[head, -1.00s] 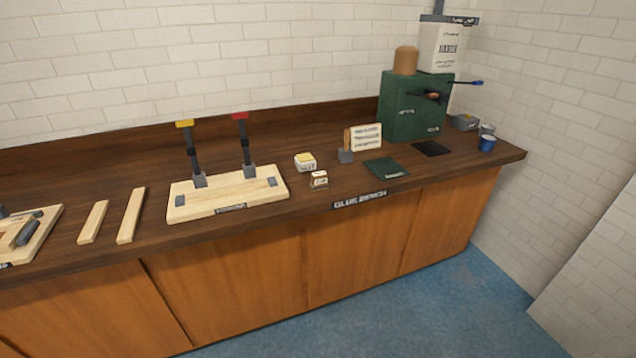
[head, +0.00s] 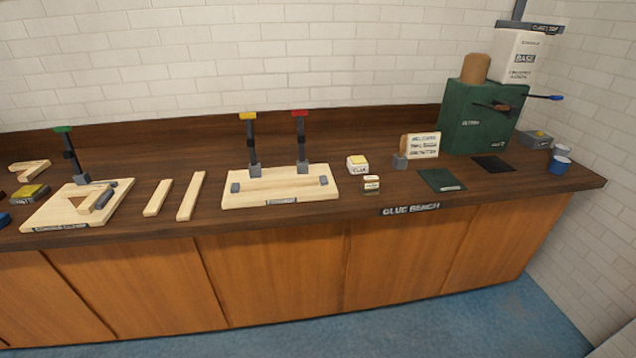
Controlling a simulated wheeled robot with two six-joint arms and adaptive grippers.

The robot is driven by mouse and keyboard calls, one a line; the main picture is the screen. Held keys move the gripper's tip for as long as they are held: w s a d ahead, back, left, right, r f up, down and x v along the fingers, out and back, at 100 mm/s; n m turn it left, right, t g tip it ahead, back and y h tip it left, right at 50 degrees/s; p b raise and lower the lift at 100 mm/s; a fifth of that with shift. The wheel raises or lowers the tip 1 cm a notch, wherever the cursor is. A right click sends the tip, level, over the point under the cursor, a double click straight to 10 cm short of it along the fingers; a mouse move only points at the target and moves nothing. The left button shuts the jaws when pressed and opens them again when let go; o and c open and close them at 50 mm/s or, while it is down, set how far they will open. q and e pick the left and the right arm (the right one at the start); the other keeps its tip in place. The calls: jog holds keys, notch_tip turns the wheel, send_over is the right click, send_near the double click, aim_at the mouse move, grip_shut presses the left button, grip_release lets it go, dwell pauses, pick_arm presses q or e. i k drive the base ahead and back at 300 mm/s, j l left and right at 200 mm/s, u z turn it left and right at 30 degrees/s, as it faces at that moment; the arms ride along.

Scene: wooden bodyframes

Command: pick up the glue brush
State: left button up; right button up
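I cannot make out a glue brush for certain. A tan upright piece (head: 404,143) rises from a small grey block (head: 400,162) beside a lettered card (head: 424,145) on the glue bench (head: 330,212); it is too small to tell whether it is the brush. Neither of my grippers is in view.
A clamp board (head: 245,198) with yellow and red handled clamps stands mid-bench, with wood strips (head: 190,196) to its left. A corner clamp board (head: 60,211) is further left. Blue cups (head: 560,164) stand at the right end. Blue floor (head: 420,325) in front is clear.

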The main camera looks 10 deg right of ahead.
aim_at(370, 186)
jog(key=i+z, duration=0.2)
jog(key=i, duration=0.25)
jog(key=i+j+z, duration=0.25)
jog(key=i, duration=0.2)
jog(key=i+j+z, duration=0.2)
jog(key=i, duration=0.25)
